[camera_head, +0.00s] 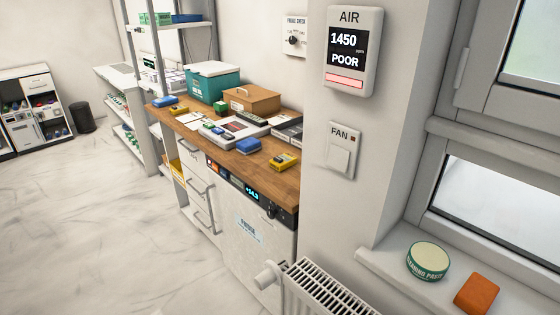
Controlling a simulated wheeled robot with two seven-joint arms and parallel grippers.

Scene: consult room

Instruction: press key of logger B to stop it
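No thing that I can read as logger B shows. Several small devices or boxes lie on the wooden counter (262,172), too small to tell apart by label. A yellow one (284,161) lies near the counter's front right, and a blue one (248,146) lies to its left. A white and grey flat unit or tray (239,129) sits behind them, with small green and white items at its left. Neither of my grippers is in view.
A teal box (214,84) and brown box (250,99) stand at the counter's back. An AIR display (351,52) reads 1450, POOR, above a FAN switch (342,152). A white radiator (325,292) stands below. A tin (428,261) and orange block (476,294) lie on the sill. Floor at left is clear.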

